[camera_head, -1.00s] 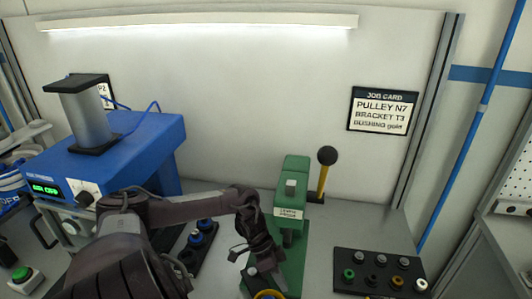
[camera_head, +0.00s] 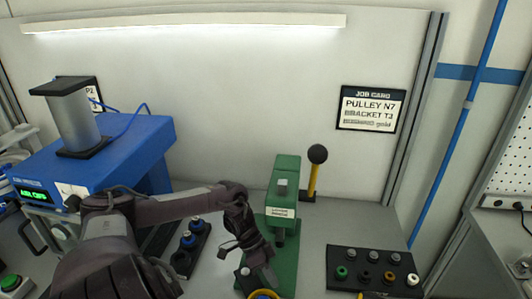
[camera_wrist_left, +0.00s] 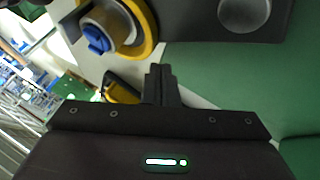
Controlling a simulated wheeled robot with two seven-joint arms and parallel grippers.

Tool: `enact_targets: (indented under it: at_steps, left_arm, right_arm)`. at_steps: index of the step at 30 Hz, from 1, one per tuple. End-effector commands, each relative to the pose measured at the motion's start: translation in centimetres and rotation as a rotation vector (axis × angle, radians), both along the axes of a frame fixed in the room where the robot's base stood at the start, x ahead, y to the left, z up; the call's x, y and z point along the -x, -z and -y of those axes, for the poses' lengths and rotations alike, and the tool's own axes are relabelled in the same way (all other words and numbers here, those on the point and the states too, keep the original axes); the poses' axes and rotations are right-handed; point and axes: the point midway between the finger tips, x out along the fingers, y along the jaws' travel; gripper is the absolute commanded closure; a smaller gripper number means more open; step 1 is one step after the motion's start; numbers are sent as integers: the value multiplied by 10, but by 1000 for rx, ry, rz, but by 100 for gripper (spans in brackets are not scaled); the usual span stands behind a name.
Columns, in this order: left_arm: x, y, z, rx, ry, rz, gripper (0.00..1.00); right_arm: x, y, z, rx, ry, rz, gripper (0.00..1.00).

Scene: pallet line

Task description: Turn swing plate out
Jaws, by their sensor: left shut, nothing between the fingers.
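The green lever press (camera_head: 284,205) stands at the middle of the bench, its black-knobbed yellow lever (camera_head: 314,175) upright. A dark plate with a round metal disc, which looks like the swing plate (camera_wrist_left: 205,22), shows at the top of the left wrist view. A yellow ring with a blue centre (camera_wrist_left: 147,28) is beside it; the ring (camera_head: 265,294) is cut off in the head view. My left gripper (camera_wrist_left: 160,85) is shut and empty, near the plate and ring. Whether it touches either I cannot tell. My right gripper is not in view.
A blue machine (camera_head: 110,150) with a grey cylinder stands at the left. A black tray (camera_head: 343,284) of several bushings lies at the right. A dark rack (camera_head: 182,259) with blue-topped parts is left of the press. A job card (camera_head: 371,108) hangs on the back wall.

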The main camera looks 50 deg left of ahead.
Motion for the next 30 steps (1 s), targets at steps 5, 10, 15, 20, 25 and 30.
enact_targets:
  at_steps: [5,10,15,20,25,30]
  left_arm:
    - [5,-24,-21,-6,1,-3,100]
    - [7,-43,-34,-3,1,-2,100]
    - [7,-50,-38,0,2,-2,100]
    - [7,-50,-38,1,1,-2,100]
    - [7,-50,-38,0,1,-1,100]
    - [7,-50,-38,0,1,-1,100]
  right_arm:
    - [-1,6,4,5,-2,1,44]
    - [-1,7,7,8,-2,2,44]
    - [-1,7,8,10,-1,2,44]
    - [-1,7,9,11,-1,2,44]
    - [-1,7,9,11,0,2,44]
    - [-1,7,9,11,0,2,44]
